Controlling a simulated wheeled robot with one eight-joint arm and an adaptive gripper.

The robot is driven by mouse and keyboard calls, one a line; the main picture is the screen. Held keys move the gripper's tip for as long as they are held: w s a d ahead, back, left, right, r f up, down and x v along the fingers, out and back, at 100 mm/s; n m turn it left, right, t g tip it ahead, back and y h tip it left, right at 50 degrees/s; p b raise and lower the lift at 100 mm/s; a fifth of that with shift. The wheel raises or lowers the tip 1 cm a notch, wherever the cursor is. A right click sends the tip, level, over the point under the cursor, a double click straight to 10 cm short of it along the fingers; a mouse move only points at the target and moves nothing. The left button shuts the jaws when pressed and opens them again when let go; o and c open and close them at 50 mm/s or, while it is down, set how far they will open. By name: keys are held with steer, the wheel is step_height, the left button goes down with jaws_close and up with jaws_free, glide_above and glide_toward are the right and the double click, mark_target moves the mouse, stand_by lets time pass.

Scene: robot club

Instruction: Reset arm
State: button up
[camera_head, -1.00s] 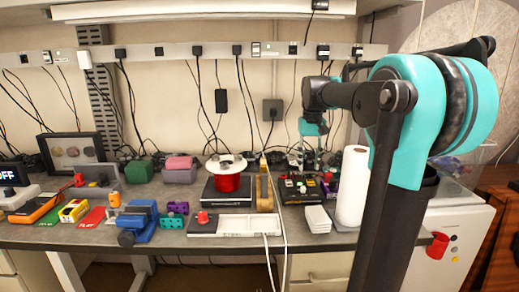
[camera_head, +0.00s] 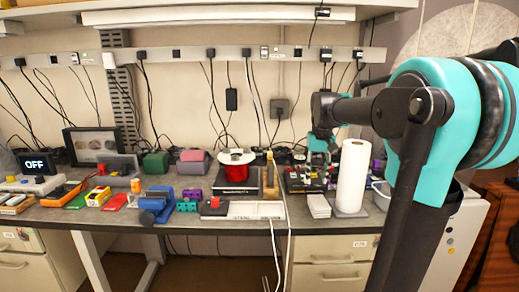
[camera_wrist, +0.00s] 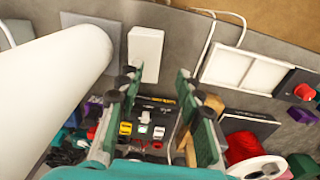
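My gripper (camera_head: 318,148) hangs from the arm over the back right of the workbench (camera_head: 105,222), in front of the wall. In the wrist view my gripper (camera_wrist: 158,92) has its two fingers wide apart, with nothing held between them. Behind the fingers lies a black box with coloured switches (camera_wrist: 152,128); it also shows in the head view (camera_head: 305,182). The fingers look to be above it, and I see no contact.
A white paper roll (camera_head: 353,178) stands close to my arm, with a white stack (camera_head: 318,206) beside it. A red spool (camera_head: 237,172), a white tray (camera_head: 257,210) and a blue vise (camera_head: 156,206) are on the bench. Cables hang along the wall.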

steer(key=s+f, duration=0.3)
steer(key=f, duration=0.1)
steer(key=s+f+t, duration=0.1)
steer(key=s+f, duration=0.2)
steer(key=f, duration=0.2)
steer(key=s+f+t, duration=0.1)
steer(key=s+f, duration=0.3)
steer(key=shift+a+f, duration=0.15)
steer(key=shift+f, duration=0.15)
steer(key=s+f+t, duration=0.1)
steer(key=s+f, duration=0.9)
steer(key=shift+s+t, duration=0.2)
steer(key=shift+t, duration=0.1)
steer(key=shift+a+r, duration=0.1)
stand_by(0.4)
